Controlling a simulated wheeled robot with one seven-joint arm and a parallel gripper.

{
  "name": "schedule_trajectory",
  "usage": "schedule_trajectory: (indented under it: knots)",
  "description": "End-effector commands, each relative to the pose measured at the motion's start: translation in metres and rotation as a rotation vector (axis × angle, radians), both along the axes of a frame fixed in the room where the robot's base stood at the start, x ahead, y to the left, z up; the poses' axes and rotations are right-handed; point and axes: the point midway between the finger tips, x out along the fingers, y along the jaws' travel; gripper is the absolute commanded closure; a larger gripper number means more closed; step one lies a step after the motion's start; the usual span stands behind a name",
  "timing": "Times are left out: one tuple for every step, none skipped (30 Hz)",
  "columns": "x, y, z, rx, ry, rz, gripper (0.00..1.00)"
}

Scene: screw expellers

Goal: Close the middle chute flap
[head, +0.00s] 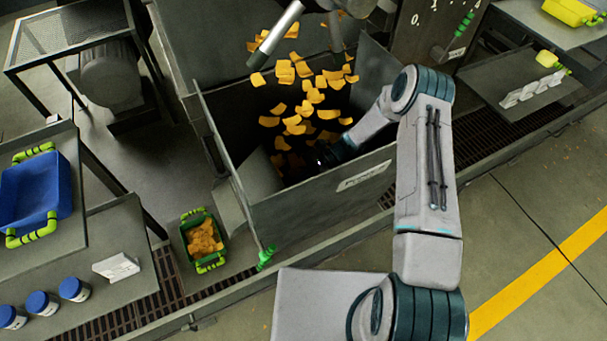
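A dark grey metal chute or hopper stands in the middle of the head view, open at the top, with orange flakes inside. Its front panel (325,205) bears a white label, and a green handle (265,258) sits at its lower left end. I cannot tell for sure which panel is the middle chute flap. My arm reaches over the front panel from the right. My gripper (322,160) is a dark shape inside the opening, close to the flakes. Its fingers are too dark and small to tell whether they are open or hold anything.
A green-handled crate (203,240) with orange pieces sits left of the chute. A blue crate (38,190) and blue-lidded jars (74,288) stand on tables at left. A metal tube (278,32) hangs above the opening. Floor at lower right is clear.

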Motion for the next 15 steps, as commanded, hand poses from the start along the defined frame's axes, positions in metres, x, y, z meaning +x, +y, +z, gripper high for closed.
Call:
schedule_trajectory:
  knots:
    - [-0.006,0.009,-0.003,0.001,0.003,0.002,1.0]
    - [-0.01,0.014,-0.006,0.002,0.003,0.001,1.0]
    - [-0.014,0.021,-0.009,0.001,0.003,0.002,1.0]
    - [-0.017,0.026,-0.012,0.001,0.003,0.002,1.0]
    - [-0.02,0.031,-0.015,0.001,0.003,0.002,1.0]
    - [-0.023,0.037,-0.018,0.001,0.002,0.002,1.0]
    - [-0.026,0.041,-0.021,0.0,0.001,0.002,1.0]
    - [-0.026,0.043,-0.012,0.001,-0.002,0.002,1.0]
    - [-0.028,0.046,-0.005,0.0,-0.002,0.002,1.0]
    - [-0.029,0.048,-0.003,0.0,-0.002,0.002,1.0]
    - [-0.031,0.05,0.0,0.0,-0.002,0.001,1.0]
    - [-0.032,0.052,0.003,0.0,-0.002,0.0,1.0]
    - [-0.033,0.054,0.004,0.0,-0.002,0.0,1.0]
    - [-0.034,0.055,0.006,0.0,-0.002,0.0,1.0]
    - [-0.035,0.057,0.008,0.0,-0.001,0.0,1.0]
